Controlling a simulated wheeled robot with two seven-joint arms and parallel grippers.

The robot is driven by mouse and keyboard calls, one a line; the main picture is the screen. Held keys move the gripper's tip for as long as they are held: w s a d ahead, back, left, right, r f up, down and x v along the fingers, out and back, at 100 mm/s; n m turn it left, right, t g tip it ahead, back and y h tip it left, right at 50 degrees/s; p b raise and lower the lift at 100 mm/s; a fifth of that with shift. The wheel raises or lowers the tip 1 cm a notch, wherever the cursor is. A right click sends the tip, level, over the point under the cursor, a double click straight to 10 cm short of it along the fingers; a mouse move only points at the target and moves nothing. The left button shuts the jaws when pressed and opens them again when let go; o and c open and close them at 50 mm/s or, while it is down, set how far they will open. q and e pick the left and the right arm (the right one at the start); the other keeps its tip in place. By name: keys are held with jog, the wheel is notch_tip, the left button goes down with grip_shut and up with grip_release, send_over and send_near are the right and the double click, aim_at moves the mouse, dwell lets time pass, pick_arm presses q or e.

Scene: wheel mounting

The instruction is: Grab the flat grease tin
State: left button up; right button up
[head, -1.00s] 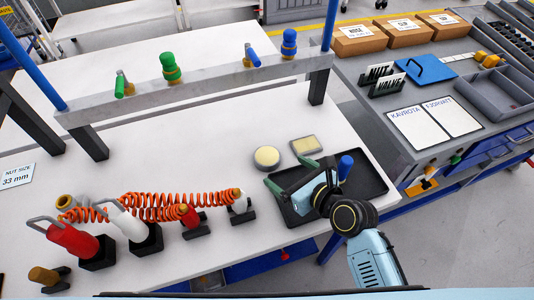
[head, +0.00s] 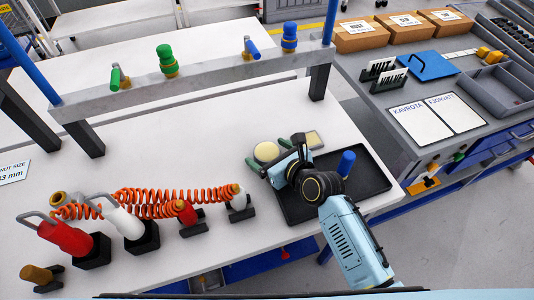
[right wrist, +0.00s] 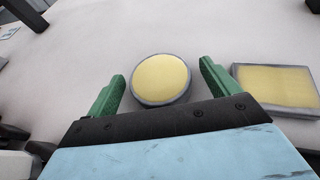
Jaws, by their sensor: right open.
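A round tin (head: 266,151) with pale yellow content and a grey rim lies on the white table. It also shows in the right wrist view (right wrist: 161,77). A rectangular tin (head: 314,140) with the same yellow content lies just right of it and shows in the right wrist view too (right wrist: 275,86). My right gripper (head: 268,157) is open, its green fingers on either side of the round tin in the right wrist view (right wrist: 162,74), with gaps left and right. Whether the fingers are at the tin's height I cannot tell. My left gripper is not in view.
A black tray (head: 360,188) with a blue-topped item (head: 346,162) lies beneath and right of my right arm. A grey rail (head: 205,82) on posts crosses behind the tins. Red and white tools with orange coiled hoses (head: 150,203) stand at the left front.

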jog(key=c, duration=1.2)
jog(key=shift+c, duration=0.2)
jog(key=shift+r, duration=0.1)
